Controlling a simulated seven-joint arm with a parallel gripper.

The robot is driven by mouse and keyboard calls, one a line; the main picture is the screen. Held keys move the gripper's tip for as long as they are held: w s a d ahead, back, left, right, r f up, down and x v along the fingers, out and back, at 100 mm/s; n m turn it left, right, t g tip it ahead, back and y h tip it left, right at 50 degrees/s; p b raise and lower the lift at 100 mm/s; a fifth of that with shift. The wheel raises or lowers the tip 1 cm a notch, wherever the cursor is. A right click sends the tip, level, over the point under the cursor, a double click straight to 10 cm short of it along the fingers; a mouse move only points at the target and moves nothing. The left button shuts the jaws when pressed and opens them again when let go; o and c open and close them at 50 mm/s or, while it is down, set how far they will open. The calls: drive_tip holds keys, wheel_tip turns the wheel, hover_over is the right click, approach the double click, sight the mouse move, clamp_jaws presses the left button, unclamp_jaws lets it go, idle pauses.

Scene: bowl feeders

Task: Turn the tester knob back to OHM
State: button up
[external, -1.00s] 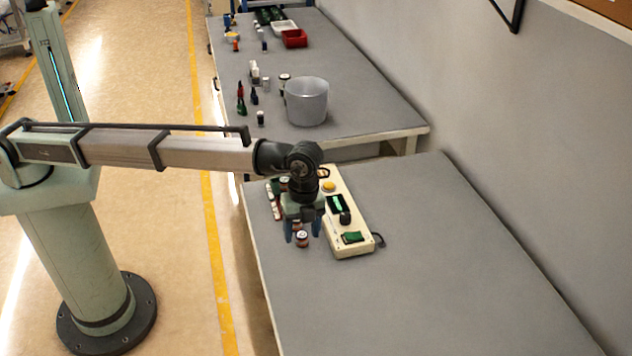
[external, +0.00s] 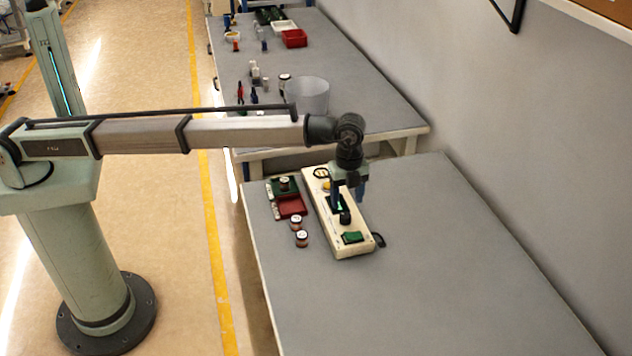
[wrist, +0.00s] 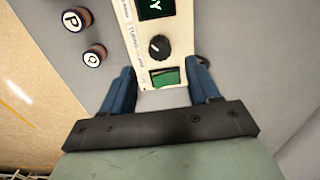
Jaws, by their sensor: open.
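The tester (external: 351,246) is a long cream box on the near table, with a green screen, a black knob and a green switch. The black knob (wrist: 159,47) shows in the wrist view above the green switch (wrist: 165,78), with a pale mark on its face; the lettering around it is too small to read. In the external view the knob (external: 345,217) sits just below my gripper. My gripper (wrist: 161,82) is open and empty, its blue fingers on either side of the tester's width. In the external view my gripper (external: 347,193) hangs over the tester's screen area, above the knob.
A dark cable loop (external: 379,240) sits at the tester's right. The table's right side is clear.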

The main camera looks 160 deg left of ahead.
sight(346, 215)
drive_tip(key=shift+f, duration=3.05)
drive_tip(key=c, duration=1)
